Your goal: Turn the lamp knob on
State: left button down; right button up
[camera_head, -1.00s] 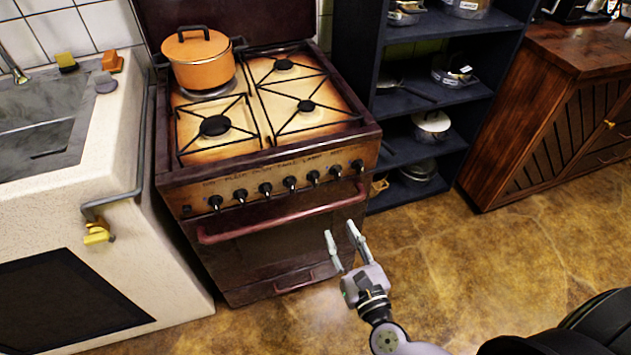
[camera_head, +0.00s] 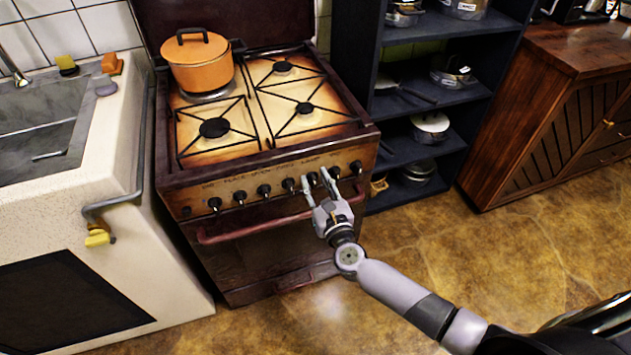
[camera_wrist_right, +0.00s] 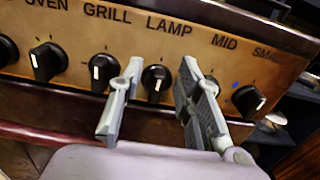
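The lamp knob (camera_wrist_right: 155,78) is a black round knob with a white pointer mark, under the word LAMP on the cooker's front panel. In the right wrist view it lies between the two fingers of my right gripper (camera_wrist_right: 158,98), which are apart with a gap on each side. Contact does not show. In the head view my right gripper (camera_head: 317,184) is at the right part of the knob row, its fingertips up by the panel of the brown cooker (camera_head: 250,175). My left gripper is not in view.
The grill knob (camera_wrist_right: 103,70) is just left of the left finger. The mid knob is partly hidden behind the right finger. The small knob (camera_wrist_right: 248,100) is further right. A red oven handle (camera_head: 240,234) runs below. An orange pot (camera_head: 200,65) stands on the hob.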

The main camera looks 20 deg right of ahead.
jog(key=shift+w, duration=0.25)
jog(key=shift+c, duration=0.4)
grip_shut()
